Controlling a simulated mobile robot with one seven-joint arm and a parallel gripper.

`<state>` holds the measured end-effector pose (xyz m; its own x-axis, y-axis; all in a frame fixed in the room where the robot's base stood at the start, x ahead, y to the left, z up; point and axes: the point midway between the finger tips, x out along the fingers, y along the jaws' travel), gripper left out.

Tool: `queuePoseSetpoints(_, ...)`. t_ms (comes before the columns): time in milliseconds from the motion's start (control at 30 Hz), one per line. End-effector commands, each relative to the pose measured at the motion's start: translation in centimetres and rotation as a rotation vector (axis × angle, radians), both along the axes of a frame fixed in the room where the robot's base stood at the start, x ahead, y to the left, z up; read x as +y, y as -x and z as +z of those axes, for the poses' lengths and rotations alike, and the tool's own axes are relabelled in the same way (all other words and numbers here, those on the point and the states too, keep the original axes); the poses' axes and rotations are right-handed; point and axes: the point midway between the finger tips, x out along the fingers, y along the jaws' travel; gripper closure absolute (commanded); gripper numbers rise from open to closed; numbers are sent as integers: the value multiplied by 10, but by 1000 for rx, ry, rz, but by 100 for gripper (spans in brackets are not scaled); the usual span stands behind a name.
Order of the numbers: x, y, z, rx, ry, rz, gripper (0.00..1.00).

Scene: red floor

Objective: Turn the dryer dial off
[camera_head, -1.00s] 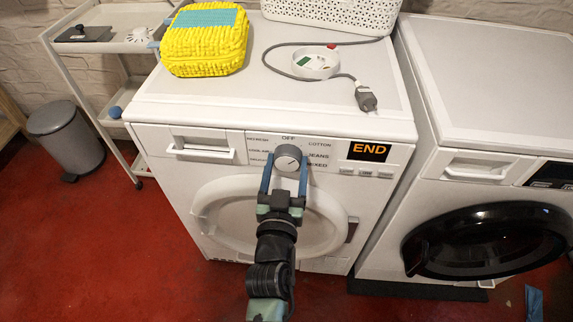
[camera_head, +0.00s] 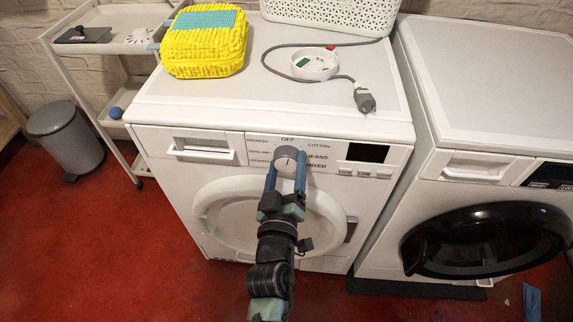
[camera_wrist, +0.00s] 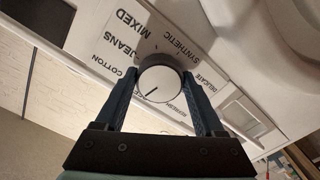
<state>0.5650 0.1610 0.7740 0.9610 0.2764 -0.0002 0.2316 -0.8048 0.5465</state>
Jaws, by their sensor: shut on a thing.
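The dryer dial (camera_head: 287,157) is a round grey knob with a white face on the front panel of the left white machine (camera_head: 225,195). Its dark pointer line points up towards the OFF label. In the wrist view the dial (camera_wrist: 161,88) sits between both fingers, and its line points to the lower left, between COTTON and REFRESH. My gripper (camera_head: 287,163) is shut on the dial, with a blue finger on either side; it also shows in the wrist view (camera_wrist: 160,80). The panel's display (camera_head: 367,153) is dark. The OFF label is hidden in the wrist view.
A yellow case (camera_head: 205,42), a white basket (camera_head: 325,12), a small white dish (camera_head: 314,64) and a grey cable plug (camera_head: 365,100) are on the dryer. A second machine (camera_head: 490,190) stands at the right. A trolley (camera_head: 125,45) and grey bin (camera_head: 65,137) stand left.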

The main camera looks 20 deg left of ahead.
Motion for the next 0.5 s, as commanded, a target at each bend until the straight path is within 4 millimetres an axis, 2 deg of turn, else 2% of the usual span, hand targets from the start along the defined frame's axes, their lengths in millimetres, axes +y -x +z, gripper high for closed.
queuePoseSetpoints(200, 0, 0, 0, -35, 123, 1, 85)
queuePoseSetpoints(500, 0, 0, 0, -59, 206, 1, 85)
